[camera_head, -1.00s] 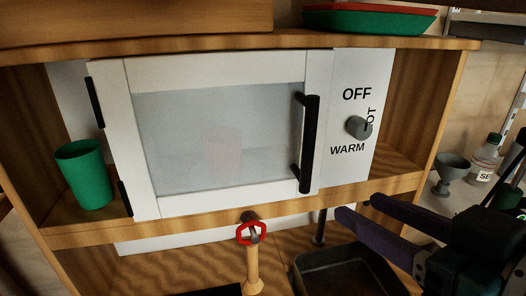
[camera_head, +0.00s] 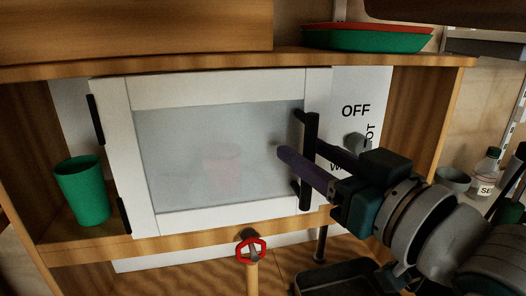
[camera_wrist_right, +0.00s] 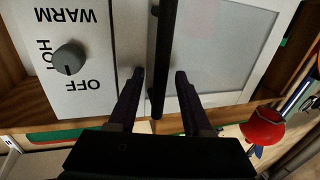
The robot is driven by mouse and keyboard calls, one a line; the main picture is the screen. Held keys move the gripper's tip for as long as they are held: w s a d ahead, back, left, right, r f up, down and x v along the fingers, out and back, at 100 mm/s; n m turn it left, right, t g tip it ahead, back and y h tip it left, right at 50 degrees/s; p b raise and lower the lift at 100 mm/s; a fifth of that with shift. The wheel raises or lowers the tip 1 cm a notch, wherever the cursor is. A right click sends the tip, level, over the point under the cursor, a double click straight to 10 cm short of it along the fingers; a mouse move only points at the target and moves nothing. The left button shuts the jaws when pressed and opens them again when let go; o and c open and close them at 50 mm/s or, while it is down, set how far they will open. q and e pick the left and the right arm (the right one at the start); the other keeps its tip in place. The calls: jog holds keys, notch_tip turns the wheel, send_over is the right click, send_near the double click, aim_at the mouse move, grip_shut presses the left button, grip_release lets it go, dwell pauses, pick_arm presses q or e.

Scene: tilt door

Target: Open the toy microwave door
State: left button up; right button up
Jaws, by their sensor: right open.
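The toy microwave door (camera_head: 218,84) is white with a frosted pane and looks shut. Its black vertical handle (camera_head: 310,165) is on the door's right side, and black hinges are on its left. My right gripper (camera_head: 296,152) is open at the handle, with one dark finger in front of the pane and the other on the handle's right. In the right wrist view the handle (camera_wrist_right: 161,60) runs between the two open fingers of my right gripper (camera_wrist_right: 159,76); I cannot tell whether they touch it. My left gripper is not in view.
A control panel with a grey knob (camera_wrist_right: 70,57) is right of the door. A green cup (camera_head: 83,190) stands left of the door. Green and red dishes (camera_head: 368,40) are on the shelf above. A dark pan (camera_head: 335,280) lies below.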

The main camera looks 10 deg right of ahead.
jog(key=shift+w+a, duration=0.1)
jog(key=shift+w, duration=0.1)
grip_shut()
dwell(0.3)
dwell(1.1)
